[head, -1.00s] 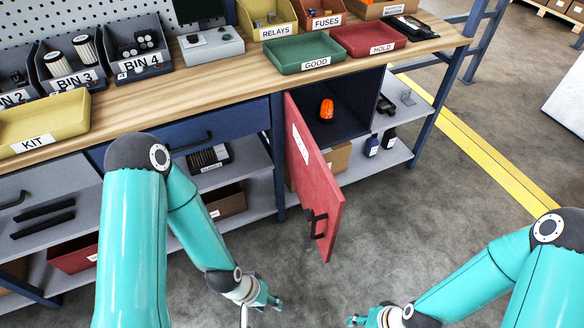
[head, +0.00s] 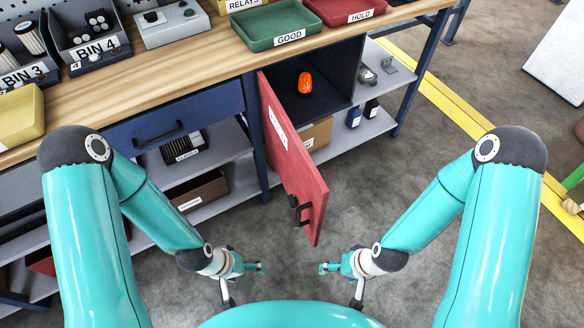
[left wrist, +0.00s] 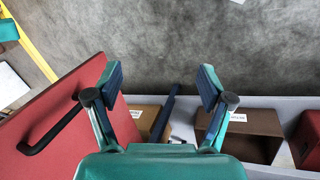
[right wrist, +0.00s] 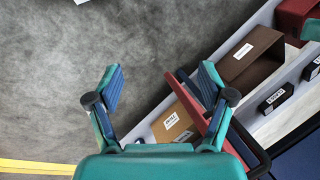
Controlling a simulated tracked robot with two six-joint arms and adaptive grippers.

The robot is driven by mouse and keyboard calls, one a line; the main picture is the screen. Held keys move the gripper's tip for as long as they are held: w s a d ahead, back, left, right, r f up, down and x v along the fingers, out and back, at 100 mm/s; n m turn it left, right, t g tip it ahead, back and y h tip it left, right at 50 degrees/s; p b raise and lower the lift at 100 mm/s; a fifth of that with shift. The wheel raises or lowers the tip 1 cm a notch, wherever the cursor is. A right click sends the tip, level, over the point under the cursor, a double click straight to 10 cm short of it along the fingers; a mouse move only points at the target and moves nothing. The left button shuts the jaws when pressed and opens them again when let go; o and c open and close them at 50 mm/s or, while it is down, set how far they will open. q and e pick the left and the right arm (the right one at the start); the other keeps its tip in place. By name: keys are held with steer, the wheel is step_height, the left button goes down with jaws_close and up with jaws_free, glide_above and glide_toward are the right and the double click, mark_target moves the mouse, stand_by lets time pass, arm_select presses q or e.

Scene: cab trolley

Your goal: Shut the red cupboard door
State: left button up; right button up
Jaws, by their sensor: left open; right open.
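The red cupboard door (head: 290,155) stands wide open in the head view, swung out from its hinge side at the left of the cupboard (head: 335,75). Its black handle (head: 301,211) is near the free lower edge. An orange object (head: 305,83) sits inside the cupboard. My left gripper (head: 262,267) is open and empty, low and left of the door's free edge. In the left wrist view the door (left wrist: 60,120) and handle (left wrist: 48,128) lie left of the fingers. My right gripper (head: 322,268) is open and empty, just below and right of the door's edge.
The workbench (head: 190,75) runs above, with a green GOOD tray (head: 275,27) and a red HOLD tray (head: 345,8). A blue drawer (head: 175,120) and a lower shelf (head: 365,130) flank the cupboard. Grey floor (head: 400,150) is clear to the right.

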arm_select(q)
steer(key=shift+o, duration=0.6)
arm_select(e)
steer(key=shift+o, duration=0.6)
